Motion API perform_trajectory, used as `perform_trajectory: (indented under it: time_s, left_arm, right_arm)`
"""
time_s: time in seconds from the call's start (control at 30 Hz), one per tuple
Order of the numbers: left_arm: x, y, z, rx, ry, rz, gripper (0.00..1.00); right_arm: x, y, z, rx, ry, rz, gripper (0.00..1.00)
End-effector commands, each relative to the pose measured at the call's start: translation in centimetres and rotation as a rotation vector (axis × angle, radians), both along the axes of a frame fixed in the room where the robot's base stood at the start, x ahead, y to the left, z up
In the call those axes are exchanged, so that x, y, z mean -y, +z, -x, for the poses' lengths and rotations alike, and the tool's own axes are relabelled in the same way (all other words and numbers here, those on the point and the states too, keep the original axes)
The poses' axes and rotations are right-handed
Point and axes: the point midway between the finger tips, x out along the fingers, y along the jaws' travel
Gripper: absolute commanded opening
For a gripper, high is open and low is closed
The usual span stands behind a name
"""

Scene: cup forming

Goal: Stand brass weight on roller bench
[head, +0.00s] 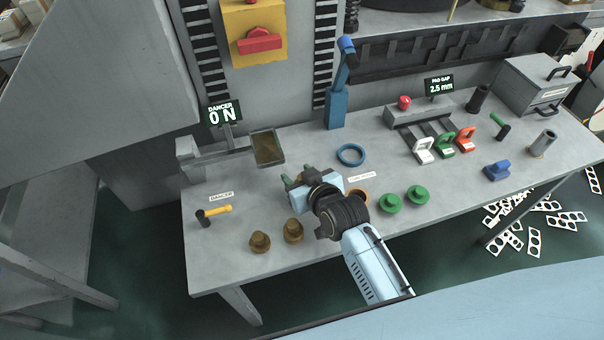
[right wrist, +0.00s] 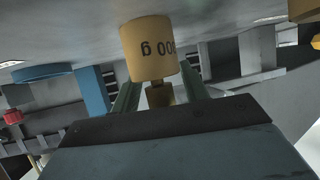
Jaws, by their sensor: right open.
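My right gripper is open around the knob. In the head view my right gripper (head: 290,181) is low over the middle of the roller bench (head: 225,255) and hides this weight. Two other brass weights (head: 260,242) (head: 293,231) stand near the front edge. My left gripper is not in view.
A shallow tray (head: 268,148) on the dancer arm is behind my gripper, with a display (head: 224,114) reading 0 N. A blue ring (head: 351,155), green pieces (head: 390,203) and a yellow-handled hammer (head: 214,213) lie around. The bench's front left corner is clear.

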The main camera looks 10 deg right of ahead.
Motion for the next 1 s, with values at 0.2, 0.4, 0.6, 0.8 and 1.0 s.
perform_trajectory:
  time_s: [0.2,0.4,0.6,0.8,1.0]
  left_arm:
    - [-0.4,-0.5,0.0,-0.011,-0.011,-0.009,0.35]
    - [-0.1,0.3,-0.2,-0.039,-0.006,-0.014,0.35]
    - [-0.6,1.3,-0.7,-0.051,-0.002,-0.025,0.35]
    - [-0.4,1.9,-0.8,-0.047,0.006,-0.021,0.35]
    - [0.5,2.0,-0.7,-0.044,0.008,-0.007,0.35]
  right_arm:
    - [0.2,0.0,0.6,-0.002,0.000,0.000,0.45]
    - [1.0,1.9,4.1,-0.003,-0.001,0.001,0.45]
    - [1.8,3.9,7.8,-0.003,0.000,0.002,0.45]
    - [2.3,5.1,10.0,-0.001,0.000,0.001,0.45]
    - [2.5,5.4,10.6,-0.001,0.000,0.001,0.45]
